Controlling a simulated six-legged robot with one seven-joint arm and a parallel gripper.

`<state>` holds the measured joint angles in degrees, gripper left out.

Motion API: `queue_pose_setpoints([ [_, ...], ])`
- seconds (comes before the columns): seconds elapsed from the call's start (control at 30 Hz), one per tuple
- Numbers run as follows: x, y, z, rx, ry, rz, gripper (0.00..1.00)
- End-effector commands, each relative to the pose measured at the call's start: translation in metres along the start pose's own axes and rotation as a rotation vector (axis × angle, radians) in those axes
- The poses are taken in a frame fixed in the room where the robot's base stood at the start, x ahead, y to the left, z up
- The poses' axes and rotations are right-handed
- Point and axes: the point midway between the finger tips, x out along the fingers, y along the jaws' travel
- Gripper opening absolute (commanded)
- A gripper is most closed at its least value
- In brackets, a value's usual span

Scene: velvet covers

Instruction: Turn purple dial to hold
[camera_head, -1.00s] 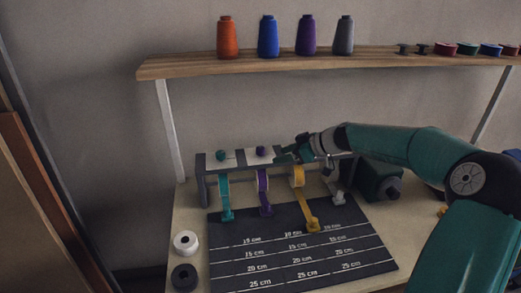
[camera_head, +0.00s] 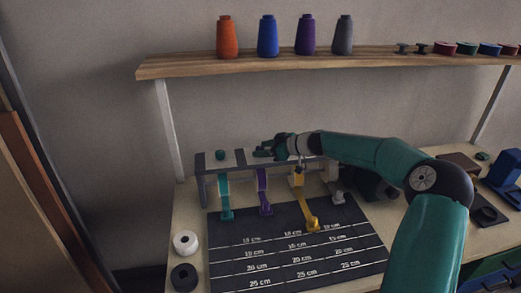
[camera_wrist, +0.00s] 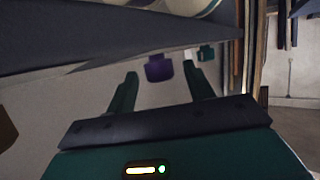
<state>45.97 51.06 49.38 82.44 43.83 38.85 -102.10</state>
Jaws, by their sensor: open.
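The purple dial (camera_wrist: 158,68) shows in the wrist view just beyond and between the two spread fingers of my gripper (camera_wrist: 160,76). The fingers are open on either side, and I see no contact with the dial. In the head view my gripper (camera_head: 264,151) is over the grey-and-white dial rack (camera_head: 201,163) and hides the purple dial. The purple ribbon (camera_head: 263,188) hangs below that spot. No hold mark can be read in either view.
A teal dial (camera_head: 220,155) sits just left of my gripper, also in the wrist view (camera_wrist: 206,52). Teal (camera_head: 224,195) and yellow (camera_head: 306,205) ribbons flank the purple one. A marked dark mat (camera_head: 300,265) lies in front. A shelf (camera_head: 290,66) with thread cones runs above.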

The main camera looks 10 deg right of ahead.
Motion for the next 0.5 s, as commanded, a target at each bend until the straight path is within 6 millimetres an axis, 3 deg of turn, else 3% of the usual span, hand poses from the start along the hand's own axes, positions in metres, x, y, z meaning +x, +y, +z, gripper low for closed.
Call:
queue_pose_setpoints([
  [0.13, 0.015, 0.000, 0.000, 0.000, 0.000, -0.001, 0.53],
  [0.43, 0.018, 0.000, 0.000, 0.000, 0.000, 0.001, 0.53],
  [0.5, 0.018, 0.000, 0.000, 0.000, 0.000, 0.000, 0.43],
])
